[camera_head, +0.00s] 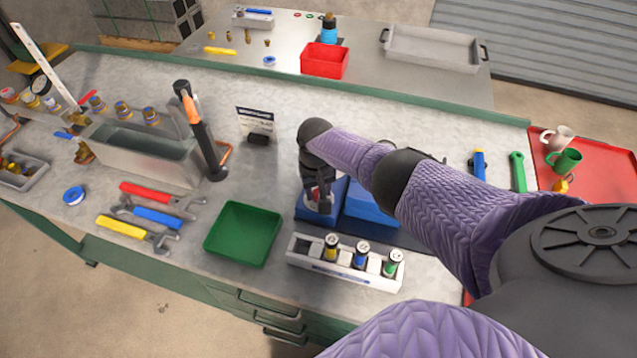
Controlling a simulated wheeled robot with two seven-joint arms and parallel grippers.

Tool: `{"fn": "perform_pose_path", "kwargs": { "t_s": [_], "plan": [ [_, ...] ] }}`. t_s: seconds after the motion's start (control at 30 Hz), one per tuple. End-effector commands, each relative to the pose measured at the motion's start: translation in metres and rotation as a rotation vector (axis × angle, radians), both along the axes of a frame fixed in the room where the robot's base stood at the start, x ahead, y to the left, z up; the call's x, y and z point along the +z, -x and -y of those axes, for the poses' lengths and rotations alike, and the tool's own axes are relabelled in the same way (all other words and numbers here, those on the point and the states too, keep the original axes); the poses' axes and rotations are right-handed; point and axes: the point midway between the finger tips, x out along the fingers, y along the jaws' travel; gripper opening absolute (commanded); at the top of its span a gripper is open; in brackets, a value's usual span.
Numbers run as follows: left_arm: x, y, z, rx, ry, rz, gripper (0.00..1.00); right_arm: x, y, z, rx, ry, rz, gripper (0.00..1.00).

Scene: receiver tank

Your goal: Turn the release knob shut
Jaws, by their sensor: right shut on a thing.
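My right gripper (318,198) points down over the left part of a blue unit (370,207) in the middle of the bench. It is shut on a small part at the top of the unit, which I take to be the release knob. The fingers and wrist hide most of the knob, so its turn angle cannot be read. A little red and pale grey shows at the fingertips. My purple right arm comes in from the right and covers part of the unit. My left gripper is not in view.
In front of the unit stands a white rack (345,263) with several small coloured-band cylinders. A green tray (242,233) is to its left, beside several wrenches (155,217). A red tray (605,185) is at right.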

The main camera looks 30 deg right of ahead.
Motion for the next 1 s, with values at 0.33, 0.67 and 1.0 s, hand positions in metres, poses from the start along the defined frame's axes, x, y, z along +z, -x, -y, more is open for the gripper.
{"fn": "perform_pose_path", "kwargs": {
  "t_s": [0.33, 0.67, 1.0],
  "plan": [
    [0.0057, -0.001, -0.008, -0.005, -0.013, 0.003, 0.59, 0.0004, 0.0, 0.0003, -0.246, 0.001, -0.001, 0.0],
    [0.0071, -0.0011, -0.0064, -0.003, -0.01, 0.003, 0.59, 0.0003, -0.0002, 0.0009, -0.363, 0.002, 0.0, 0.0],
    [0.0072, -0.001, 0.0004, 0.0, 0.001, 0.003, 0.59, 0.0005, -0.0008, 0.0009, -0.387, 0.001, 0.002, 0.0]
  ]
}}
